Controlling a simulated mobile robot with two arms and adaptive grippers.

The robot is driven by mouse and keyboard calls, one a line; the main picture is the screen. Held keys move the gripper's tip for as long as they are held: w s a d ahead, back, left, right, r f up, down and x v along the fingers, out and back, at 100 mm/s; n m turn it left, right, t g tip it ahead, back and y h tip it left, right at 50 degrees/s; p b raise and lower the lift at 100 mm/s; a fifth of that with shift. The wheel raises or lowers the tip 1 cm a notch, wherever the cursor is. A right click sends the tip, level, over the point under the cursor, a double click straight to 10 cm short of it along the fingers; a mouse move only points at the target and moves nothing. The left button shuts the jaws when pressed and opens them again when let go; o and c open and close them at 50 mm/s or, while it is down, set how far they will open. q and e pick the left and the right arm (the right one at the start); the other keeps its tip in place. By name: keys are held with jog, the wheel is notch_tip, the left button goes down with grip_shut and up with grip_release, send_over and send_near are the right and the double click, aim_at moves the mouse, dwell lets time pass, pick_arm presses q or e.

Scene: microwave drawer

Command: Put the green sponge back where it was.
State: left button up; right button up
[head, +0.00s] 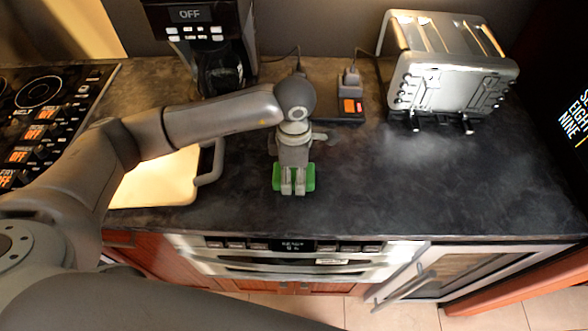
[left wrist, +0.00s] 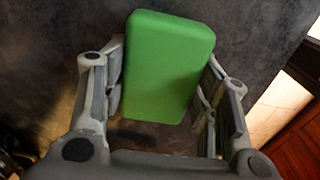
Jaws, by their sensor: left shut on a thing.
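The green sponge (head: 309,177) shows in the head view at the front middle of the dark counter, on both sides of my left gripper's fingers. My left gripper (head: 293,188) points down and is shut on the sponge. In the left wrist view the sponge (left wrist: 168,65) is a green block between the two fingers of my left gripper (left wrist: 162,95). I cannot tell whether the sponge touches the counter. My right gripper is not in view.
A cutting board (head: 160,180) with a grey handle lies left of the gripper. A coffee maker (head: 205,45) and a toaster (head: 450,70) stand at the back. A stove (head: 45,110) is at left. The counter (head: 430,185) is clear at right. A microwave drawer (head: 295,262) is below.

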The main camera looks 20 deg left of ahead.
aim_at(294, 172)
pick_arm(q)
jog(key=shift+f, duration=0.1)
jog(key=shift+f+b, duration=0.1)
jog(key=shift+b, duration=0.25)
jog(key=o, duration=1.5)
jog(key=shift+c, duration=0.2)
jog(key=shift+r+p, duration=0.35)
jog(key=shift+p, duration=0.05)
notch_tip(294, 172, up, 12)
jog(key=b, duration=0.2)
jog(key=shift+b, duration=0.35)
jog(key=shift+f, duration=0.1)
